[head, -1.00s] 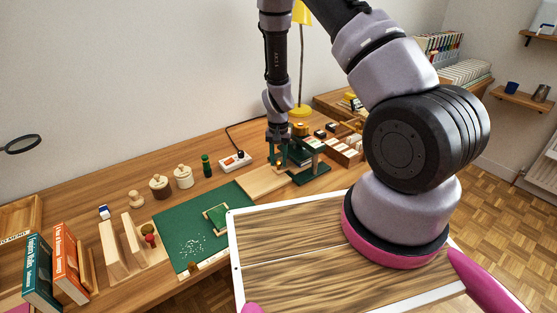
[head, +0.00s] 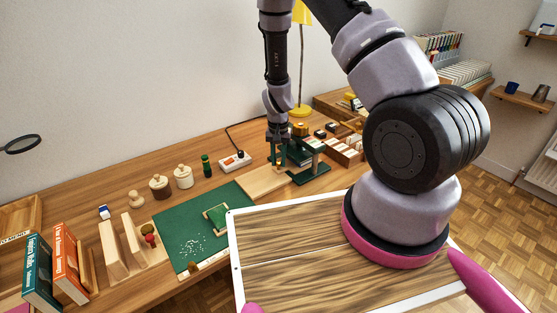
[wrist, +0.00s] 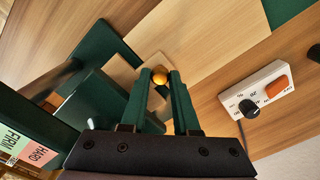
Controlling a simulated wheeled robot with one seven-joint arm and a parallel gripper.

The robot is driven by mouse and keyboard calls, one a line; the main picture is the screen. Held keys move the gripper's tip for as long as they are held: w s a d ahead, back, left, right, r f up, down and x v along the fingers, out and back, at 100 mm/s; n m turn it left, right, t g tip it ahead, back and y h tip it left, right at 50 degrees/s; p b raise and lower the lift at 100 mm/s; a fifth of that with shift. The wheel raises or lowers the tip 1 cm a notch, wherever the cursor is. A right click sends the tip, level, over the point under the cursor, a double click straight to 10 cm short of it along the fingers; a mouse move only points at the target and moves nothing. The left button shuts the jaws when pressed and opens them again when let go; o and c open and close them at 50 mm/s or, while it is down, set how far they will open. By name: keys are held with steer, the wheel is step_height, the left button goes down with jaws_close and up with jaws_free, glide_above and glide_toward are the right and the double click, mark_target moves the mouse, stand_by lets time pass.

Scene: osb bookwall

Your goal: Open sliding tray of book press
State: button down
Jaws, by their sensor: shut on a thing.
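The dark green book press (head: 313,174) stands on the desk below my arm in the head view. Its green frame (wrist: 97,45) fills the left of the wrist view. The sliding tray (wrist: 121,72) shows as a small pale wooden edge, with a round brass-orange knob (wrist: 159,76) at its front. My gripper (wrist: 163,82) has its two green fingers on either side of the knob and is shut on it. In the head view my gripper (head: 277,162) is at the press's left side; the knob is hard to make out there.
A pale wooden board (head: 262,182) lies flat just left of the press, beside a green mat (head: 180,228). A yellow lamp (head: 301,110) stands behind. Small boxes (head: 343,153) sit to the right.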

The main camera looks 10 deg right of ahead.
stand_by(0.6)
steer(key=s+a, duration=0.1)
steer(key=a, duration=0.3)
steer(key=s+a, duration=0.2)
steer(key=a, duration=0.2)
steer(key=s+a, duration=0.2)
steer(key=a, duration=0.2)
steer(key=shift+a, duration=0.3)
steer(key=c, duration=0.9)
jaws_free()
steer(key=shift+s, duration=0.1)
steer(key=shift+r, duration=0.15)
step_height(320, 180, up, 11)
steer(key=shift+f, duration=0.2)
steer(key=shift+r, duration=0.1)
